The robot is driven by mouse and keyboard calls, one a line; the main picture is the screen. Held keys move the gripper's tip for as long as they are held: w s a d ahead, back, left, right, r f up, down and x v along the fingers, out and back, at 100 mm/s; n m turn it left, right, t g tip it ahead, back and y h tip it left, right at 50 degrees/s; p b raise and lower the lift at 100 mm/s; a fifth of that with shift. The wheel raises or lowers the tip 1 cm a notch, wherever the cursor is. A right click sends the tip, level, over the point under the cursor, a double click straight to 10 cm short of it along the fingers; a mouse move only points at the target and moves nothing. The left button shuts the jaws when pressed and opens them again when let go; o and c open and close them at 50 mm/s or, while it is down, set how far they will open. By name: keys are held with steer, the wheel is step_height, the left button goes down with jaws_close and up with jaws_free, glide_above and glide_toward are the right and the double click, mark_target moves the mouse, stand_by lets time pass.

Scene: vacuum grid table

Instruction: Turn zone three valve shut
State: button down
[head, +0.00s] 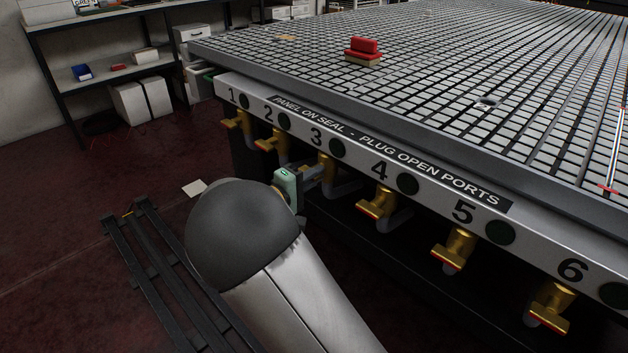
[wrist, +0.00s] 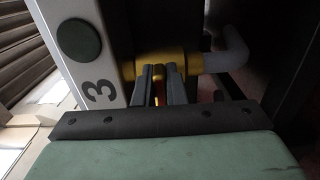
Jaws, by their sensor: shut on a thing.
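The zone three valve (head: 326,160) is a brass fitting under the number 3 on the table's front rail. In the wrist view its brass body (wrist: 183,66) sits beside the 3 label, joined to a grey pipe elbow. My gripper (wrist: 160,78) is shut on the valve's handle (wrist: 160,92), of which a thin orange-red and yellow strip shows between the fingers. In the head view my gripper (head: 318,172) reaches in at valve 3, and the arm and wrist partly cover it. The handle's exact angle is hard to tell.
Brass valves stand on both sides, with valve 2 (head: 272,142) to the left and valve 4 (head: 375,203) to the right. The grid table (head: 480,101) overhangs them. A dark rack (head: 170,265) stands on the floor at left.

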stand_by(0.4)
steer(key=c, duration=1.5)
jaws_free()
steer(key=shift+a, duration=0.1)
steer(key=p+v, duration=0.3)
steer(key=v, duration=1.4)
steer(key=shift+s+p, duration=0.25)
steer(key=shift+p, duration=0.15)
steer(key=shift+r, duration=0.1)
